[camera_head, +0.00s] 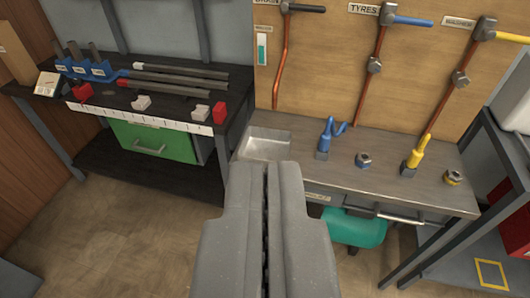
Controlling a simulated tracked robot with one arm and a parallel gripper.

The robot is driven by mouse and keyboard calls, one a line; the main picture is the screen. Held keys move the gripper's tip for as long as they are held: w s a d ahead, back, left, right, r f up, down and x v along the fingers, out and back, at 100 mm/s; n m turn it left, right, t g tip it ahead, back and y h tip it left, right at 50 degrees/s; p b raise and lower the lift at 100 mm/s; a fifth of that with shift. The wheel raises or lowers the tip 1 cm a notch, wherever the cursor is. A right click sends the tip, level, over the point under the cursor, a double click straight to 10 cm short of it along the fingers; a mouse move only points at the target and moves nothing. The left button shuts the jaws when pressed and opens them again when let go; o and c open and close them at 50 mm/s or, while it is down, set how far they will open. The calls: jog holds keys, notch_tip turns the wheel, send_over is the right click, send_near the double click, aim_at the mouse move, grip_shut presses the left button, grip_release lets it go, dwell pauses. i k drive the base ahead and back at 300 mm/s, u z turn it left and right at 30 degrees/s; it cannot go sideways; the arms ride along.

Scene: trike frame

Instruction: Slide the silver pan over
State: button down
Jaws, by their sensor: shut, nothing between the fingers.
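The silver pan (266,144) is a shallow rectangular metal tray at the left end of the grey workbench (327,184). Its near edge is partly hidden behind my gripper. My gripper (267,168) reaches up from the bottom centre of the picture, with its two grey fingers pressed together and nothing between them. The fingertips appear just in front of the pan in the picture. I cannot tell whether they touch it.
On the workbench, a blue tool (325,137), a nut (363,160), a yellow tool (413,157) and another nut (453,178) stand right of the pan. A dark bench (180,113) with rods stands left. A pegboard (335,60) rises behind.

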aim_at(264, 146)
jog(key=k, duration=0.55)
jog(key=z, duration=0.1)
jog(key=i, duration=1.6)
jog(key=u, duration=0.75)
